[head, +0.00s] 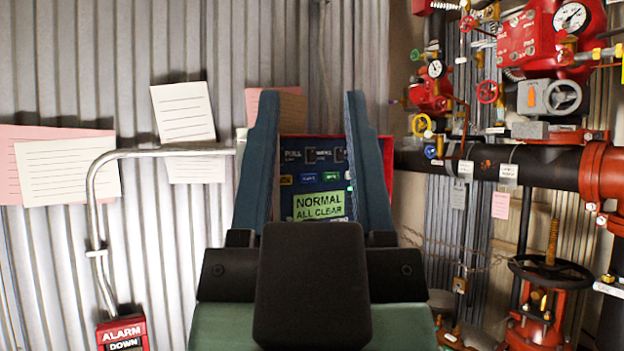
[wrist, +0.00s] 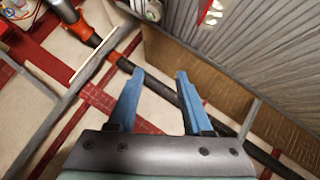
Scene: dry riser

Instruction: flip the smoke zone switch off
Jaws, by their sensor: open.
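A dark blue control panel (head: 301,178) in a red box is on the corrugated wall, seen between my fingers in the head view. Its green display (head: 319,206) reads "NORMAL ALL CLEAR". Small toggle switches (head: 311,155) sit along its top row, with labels too small or too covered to read fully; I cannot tell which is the smoke zone switch. My gripper (head: 313,105) is open and empty in front of the panel, its blue fingers hiding both sides of it. In the wrist view my gripper (wrist: 160,78) is open above the floor, and no panel shows.
A red alarm box (head: 123,334) with a metal conduit (head: 92,205) is at the lower left. Paper notes (head: 183,112) hang on the wall. A black pipe (head: 540,167), red valves (head: 545,295) and gauges (head: 571,17) crowd the right side.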

